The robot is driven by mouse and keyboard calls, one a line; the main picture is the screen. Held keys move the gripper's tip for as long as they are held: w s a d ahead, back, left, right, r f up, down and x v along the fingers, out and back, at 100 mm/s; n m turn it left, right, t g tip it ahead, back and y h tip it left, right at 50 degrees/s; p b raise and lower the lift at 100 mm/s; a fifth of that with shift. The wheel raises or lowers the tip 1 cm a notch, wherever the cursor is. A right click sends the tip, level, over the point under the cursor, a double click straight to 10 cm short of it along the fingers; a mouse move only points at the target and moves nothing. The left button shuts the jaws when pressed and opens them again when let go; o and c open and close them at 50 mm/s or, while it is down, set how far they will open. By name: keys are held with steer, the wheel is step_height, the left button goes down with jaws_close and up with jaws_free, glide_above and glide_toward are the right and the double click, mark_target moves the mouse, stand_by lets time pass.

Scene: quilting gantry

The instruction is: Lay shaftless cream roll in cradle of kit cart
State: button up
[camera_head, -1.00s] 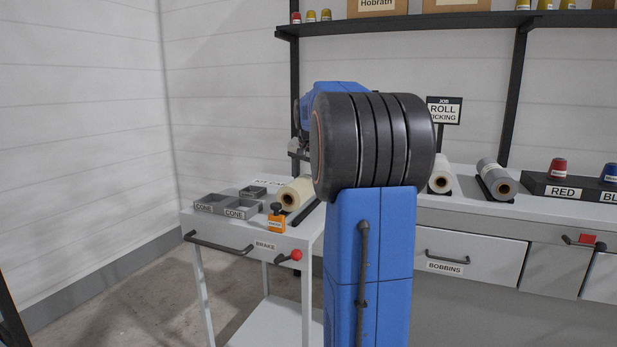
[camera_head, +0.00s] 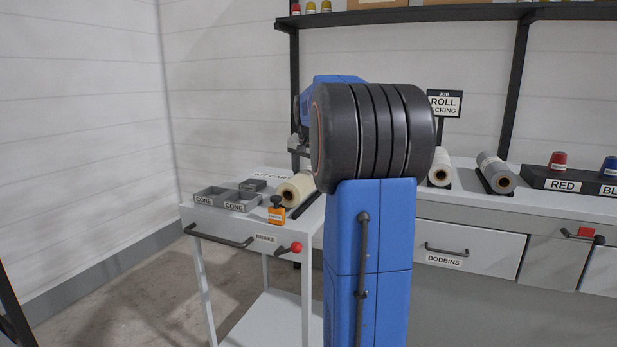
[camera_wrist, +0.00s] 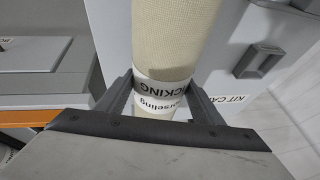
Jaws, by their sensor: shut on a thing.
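The cream roll (camera_head: 296,188) is at the right side of the kit cart (camera_head: 222,218) top, by the dark cradle (camera_head: 306,206), in the head view. Whether it rests in the cradle or hangs just above it, I cannot tell. In the wrist view the cream roll (camera_wrist: 172,40) runs up the picture, with a printed band near its end. My gripper (camera_wrist: 160,98) is shut on the roll, one finger on each side of the band. In the head view my arm hides the gripper's tips and part of the roll.
Grey cone trays (camera_head: 226,200) and an orange object (camera_head: 277,212) stand on the cart left of the roll. A red brake knob (camera_head: 296,248) is on its front. The bench (camera_head: 470,205) at right holds a cream roll (camera_head: 440,174) and a grey roll (camera_head: 496,172).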

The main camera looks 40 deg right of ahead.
steer(key=shift+f, duration=0.45)
steer(key=o, duration=1.5)
steer(key=shift+o, duration=0.2)
steer(key=v, duration=1.7)
steer(key=shift+r, duration=0.25)
steer(key=shift+a, duration=0.1)
